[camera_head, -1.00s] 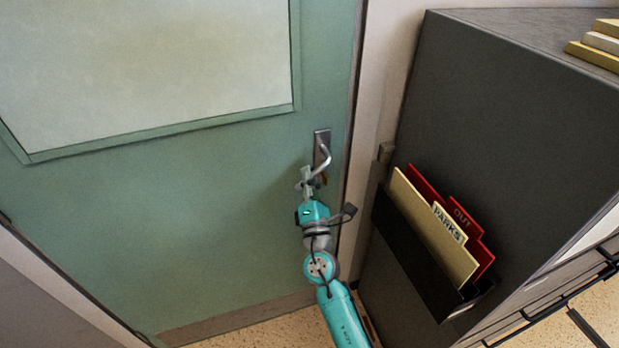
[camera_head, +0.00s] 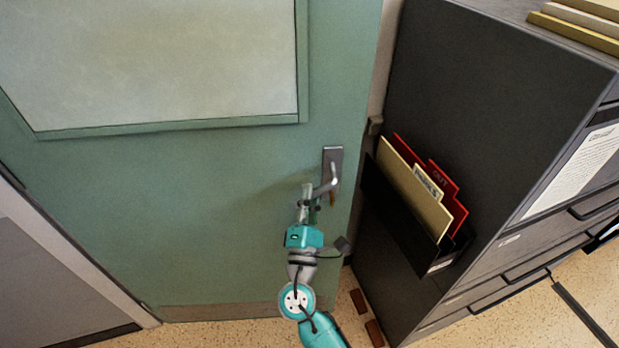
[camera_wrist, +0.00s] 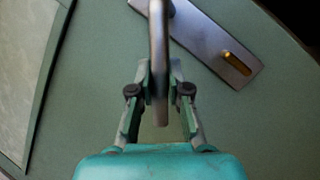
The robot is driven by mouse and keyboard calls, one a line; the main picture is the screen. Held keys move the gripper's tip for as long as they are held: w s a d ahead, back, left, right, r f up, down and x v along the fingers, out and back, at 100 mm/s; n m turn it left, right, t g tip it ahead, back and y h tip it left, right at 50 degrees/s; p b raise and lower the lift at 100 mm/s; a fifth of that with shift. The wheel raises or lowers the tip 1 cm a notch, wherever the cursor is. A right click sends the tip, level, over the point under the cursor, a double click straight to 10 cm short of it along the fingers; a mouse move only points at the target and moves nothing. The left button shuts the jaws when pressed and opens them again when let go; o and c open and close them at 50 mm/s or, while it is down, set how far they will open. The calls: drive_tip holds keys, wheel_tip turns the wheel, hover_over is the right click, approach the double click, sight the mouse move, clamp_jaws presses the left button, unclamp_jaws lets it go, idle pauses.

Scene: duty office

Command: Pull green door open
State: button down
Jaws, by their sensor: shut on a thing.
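The green door (camera_head: 225,220) has a large pale panel in its upper part and fills the left and middle of the head view. Its metal lever handle (camera_head: 333,180) sits on a grey plate near the right edge. My gripper (camera_head: 309,191) is shut on the lever. In the wrist view, the lever (camera_wrist: 158,45) runs down between the two fingers of my gripper (camera_wrist: 160,88), and the plate with a brass-coloured lock piece lies behind. The door's right edge overlaps the wall strip; I cannot tell exactly how wide any gap is.
A dark filing cabinet (camera_head: 470,120) stands close to the door's right, with a black folder holder (camera_head: 395,210) on its side. A grey panel (camera_head: 50,285) is at lower left. Speckled floor (camera_head: 225,332) shows below the door.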

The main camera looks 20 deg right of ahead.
drive_tip(key=s+a+g+h, duration=0.1)
drive_tip(key=s+a, duration=0.4)
drive_tip(key=s, duration=0.7)
drive_tip(key=shift+s+a+m, duration=0.2)
drive_tip(key=shift+a+m, duration=0.2)
drive_tip(key=shift+f, duration=0.1)
drive_tip(key=c, duration=1.1)
unclamp_jaws()
drive_tip(key=shift+d, duration=0.1)
drive_tip(key=shift+s, duration=0.1)
drive_tip(key=v, duration=1.1)
drive_tip(key=shift+s+a+f, duration=0.2)
drive_tip(key=shift+a+f, duration=0.05)
drive_tip(key=shift+a, duration=0.05)
